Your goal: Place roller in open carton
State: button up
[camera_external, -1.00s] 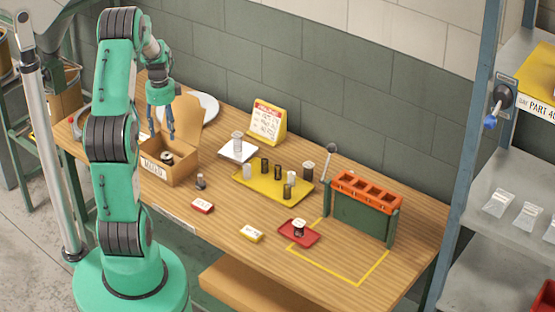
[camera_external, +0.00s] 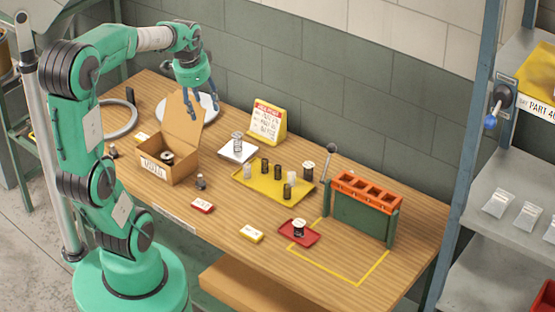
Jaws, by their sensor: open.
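The open carton (camera_external: 181,171) is a brown cardboard box with a label on its front and its lid flap standing up at the back. A dark and pale roller-like piece (camera_external: 167,158) shows inside it. Another similar piece (camera_external: 298,227) stands on the small red tray at the right; I cannot tell which one the task calls the roller. My gripper (camera_external: 201,117) is open and empty, fingers pointing down, above the white plate area behind the carton's raised flap.
A yellow tray (camera_external: 244,184) holds several small cylinders. A spring stands on a white pad (camera_external: 227,155). A yellow sign (camera_external: 267,122) stands at the back. The red tray (camera_external: 312,239) lies left of a green rack with an orange top (camera_external: 360,215).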

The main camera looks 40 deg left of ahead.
jog(key=s+d+r+n+t, duration=0.2)
jog(key=s+d+r+n, duration=0.2)
jog(key=s+d, duration=0.8)
jog(key=s+n, duration=0.1)
jog(key=s, duration=0.2)
jog(key=shift+s+d+r+n+t+h, duration=0.2)
jog(key=shift+d+n+t+h, duration=0.1)
jog(key=shift+d+n+h, duration=0.1)
jog(key=shift+f, duration=0.1)
jog(key=shift+f, duration=0.15)
dwell(0.3)
